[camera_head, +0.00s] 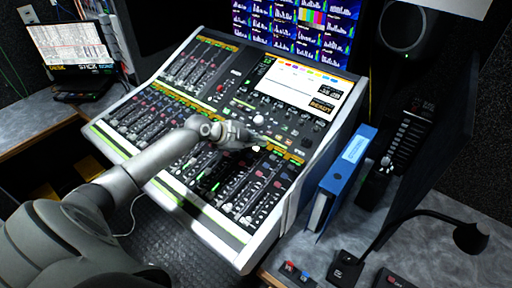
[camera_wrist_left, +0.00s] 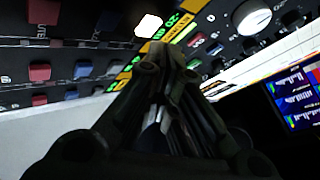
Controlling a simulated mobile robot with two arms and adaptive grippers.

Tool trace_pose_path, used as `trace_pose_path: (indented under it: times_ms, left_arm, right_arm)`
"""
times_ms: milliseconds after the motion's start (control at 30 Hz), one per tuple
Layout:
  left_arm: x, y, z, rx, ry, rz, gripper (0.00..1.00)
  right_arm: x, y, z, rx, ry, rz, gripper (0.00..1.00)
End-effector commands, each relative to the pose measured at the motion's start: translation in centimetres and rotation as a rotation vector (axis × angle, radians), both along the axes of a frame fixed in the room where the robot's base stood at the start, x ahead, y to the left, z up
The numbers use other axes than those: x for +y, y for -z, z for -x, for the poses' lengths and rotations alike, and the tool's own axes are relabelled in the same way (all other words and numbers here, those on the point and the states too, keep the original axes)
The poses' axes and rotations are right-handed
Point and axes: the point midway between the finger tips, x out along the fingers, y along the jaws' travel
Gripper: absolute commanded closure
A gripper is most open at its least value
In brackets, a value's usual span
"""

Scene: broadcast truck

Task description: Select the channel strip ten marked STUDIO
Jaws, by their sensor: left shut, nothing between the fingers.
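The mixing console (camera_head: 215,232) stands in the middle of the head view, with rows of faders and coloured buttons. My left gripper (camera_head: 262,143) is shut and empty, over the right part of the console by the orange label strip (camera_head: 284,154). In the left wrist view the shut fingers (camera_wrist_left: 160,62) point at the console face, close to the green and orange labels (camera_wrist_left: 183,22). A white lit button (camera_wrist_left: 148,26) is just above the fingertips. Red buttons (camera_wrist_left: 40,72) and blue buttons (camera_wrist_left: 83,69) are to the left. I cannot read the STUDIO mark or tell which strip is ten.
A blue binder (camera_head: 345,178) stands right of the console. A gooseneck microphone (camera_head: 470,238) and a small box with red and blue buttons (camera_head: 297,274) are at the lower right. A laptop (camera_head: 72,48) is at the far left. The console's screen (camera_head: 300,88) is behind the gripper.

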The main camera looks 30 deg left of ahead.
Motion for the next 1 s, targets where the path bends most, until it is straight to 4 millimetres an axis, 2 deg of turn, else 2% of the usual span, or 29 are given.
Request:
trace_pose_path:
  times_ms: [167, 633, 1000]
  left_arm:
    - [0.0, -0.5, 0.0, 0.0, 0.001, -0.001, 1.0]
    - [0.1, -4.9, 0.6, -0.001, 0.001, -0.001, 1.0]
    - [0.1, -5.0, 0.7, 0.0, 0.0, 0.0, 1.0]
  right_arm:
    - [-0.1, -0.3, 0.0, 0.0, 0.0, 0.001, 0.64]
    - [-0.1, -3.4, 0.0, 0.0, 0.0, 0.001, 0.64]
    - [-0.1, -3.3, 0.0, 0.0, 0.0, 0.001, 0.64]
